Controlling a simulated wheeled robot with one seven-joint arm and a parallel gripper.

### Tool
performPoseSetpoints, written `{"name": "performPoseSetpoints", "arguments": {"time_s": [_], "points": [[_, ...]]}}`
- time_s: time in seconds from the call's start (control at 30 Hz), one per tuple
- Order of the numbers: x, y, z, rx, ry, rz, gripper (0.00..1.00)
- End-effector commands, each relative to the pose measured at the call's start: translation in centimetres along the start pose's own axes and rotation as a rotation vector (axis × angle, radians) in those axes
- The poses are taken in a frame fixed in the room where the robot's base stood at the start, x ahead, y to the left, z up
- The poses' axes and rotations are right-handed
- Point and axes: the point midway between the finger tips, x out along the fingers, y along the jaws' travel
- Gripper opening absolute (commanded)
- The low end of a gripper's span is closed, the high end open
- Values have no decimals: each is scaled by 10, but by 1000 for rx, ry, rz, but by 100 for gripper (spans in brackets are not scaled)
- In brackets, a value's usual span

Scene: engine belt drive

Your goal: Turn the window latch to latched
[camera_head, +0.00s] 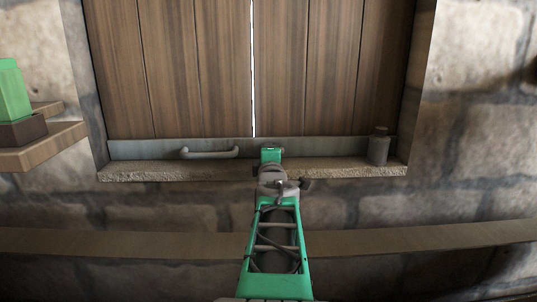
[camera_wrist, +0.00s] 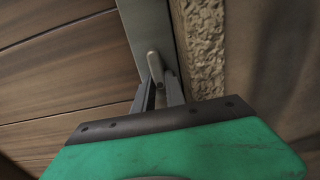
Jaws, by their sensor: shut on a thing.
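The window latch (camera_wrist: 154,64) shows in the wrist view as a small pale lever with a rounded end, on the grey metal strip at the foot of the wooden shutters. My gripper (camera_wrist: 162,88) is shut on it, with a dark finger on each side of the lever. The lever's lower part is hidden between the fingers. In the head view my green arm reaches up to the strip just right of the middle gap and hides the latch and the fingertips. I cannot tell the latch's exact angle.
A grey bar handle (camera_head: 209,153) is on the strip to the left. A small grey cylindrical thing (camera_head: 378,146) stands at the right end of the stone sill (camera_head: 150,172). A wooden shelf (camera_head: 45,148) with a green block (camera_head: 12,92) is at far left.

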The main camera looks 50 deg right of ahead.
Motion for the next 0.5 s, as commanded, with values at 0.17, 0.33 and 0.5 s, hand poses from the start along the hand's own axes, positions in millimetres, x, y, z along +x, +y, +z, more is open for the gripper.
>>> {"name": "performPoseSetpoints", "arguments": {"time_s": [0.17, 0.33, 0.5], "points": [[0, 0, 0, 1, 0, 1, 22], [0, 0, 0, 1, 0, 1, 36], [0, 0, 0, 1, 0, 0, 37]]}}
